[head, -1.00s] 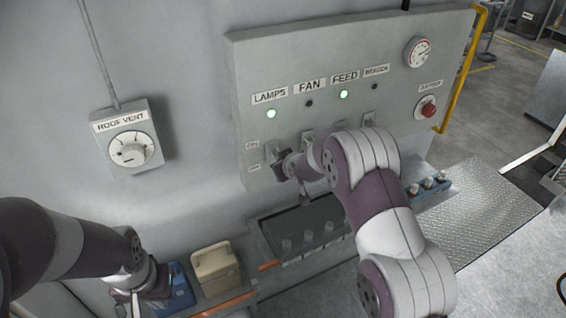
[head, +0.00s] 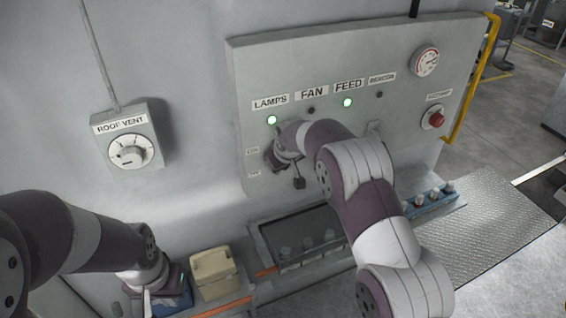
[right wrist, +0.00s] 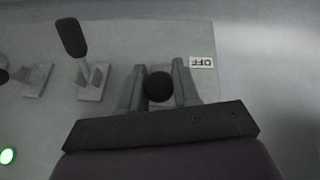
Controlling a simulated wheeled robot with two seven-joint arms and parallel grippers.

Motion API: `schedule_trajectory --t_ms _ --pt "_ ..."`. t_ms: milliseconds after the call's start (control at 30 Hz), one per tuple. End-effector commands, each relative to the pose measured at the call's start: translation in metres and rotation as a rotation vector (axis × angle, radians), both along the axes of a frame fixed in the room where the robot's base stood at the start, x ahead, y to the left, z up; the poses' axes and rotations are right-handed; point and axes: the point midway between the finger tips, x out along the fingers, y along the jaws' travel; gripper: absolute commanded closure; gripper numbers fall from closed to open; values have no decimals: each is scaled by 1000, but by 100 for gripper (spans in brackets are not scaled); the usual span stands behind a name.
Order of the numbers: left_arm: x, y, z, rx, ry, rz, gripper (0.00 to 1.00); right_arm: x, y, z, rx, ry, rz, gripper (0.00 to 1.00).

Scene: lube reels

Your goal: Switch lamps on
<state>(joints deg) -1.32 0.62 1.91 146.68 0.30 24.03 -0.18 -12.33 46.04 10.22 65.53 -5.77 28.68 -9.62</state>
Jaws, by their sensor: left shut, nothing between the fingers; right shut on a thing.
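The lamps switch has a round black knob (right wrist: 158,87), seen end-on in the right wrist view beside an OFF label (right wrist: 202,62). My right gripper (right wrist: 158,90) is shut on this lever, one grey finger on each side. In the head view my right gripper (head: 275,160) is at the panel below the LAMPS label (head: 270,103), and my wrist hides most of the switch. The lamps indicator (head: 272,119) glows green. My left gripper (head: 148,300) is low at the left, away from the panel, and is shut with nothing visible in it; its fingertips are hard to see.
The fan lever (right wrist: 72,38) stands close beside my right gripper, with another switch (right wrist: 35,78) beyond. The feed indicator (head: 347,102) is green. A red button (head: 436,119) is at the panel's right. A beige box (head: 213,270) and a tray (head: 310,235) lie below.

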Motion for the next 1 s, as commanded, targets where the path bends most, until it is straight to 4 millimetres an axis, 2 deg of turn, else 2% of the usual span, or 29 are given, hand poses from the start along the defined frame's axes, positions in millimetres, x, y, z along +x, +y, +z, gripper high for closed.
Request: schedule_trajectory --t_ms 33,267,300,333,700,833,1000 --pt "0 0 0 0 0 0 100 4 1 7 3 -18 1 100" --pt "0 0 0 0 0 0 100 5 1 9 4 -22 1 100" --pt "0 0 0 0 0 0 100 5 1 9 4 -22 1 56" --pt "0 0 0 0 0 0 100 5 1 9 4 -22 1 46" --pt "0 0 -5 0 0 0 100 0 0 7 2 -11 0 45" --pt "0 0 -19 0 0 0 100 -11 -1 23 2 -14 0 45" --pt "0 0 -39 0 0 0 100 -32 -3 60 4 -17 1 45"
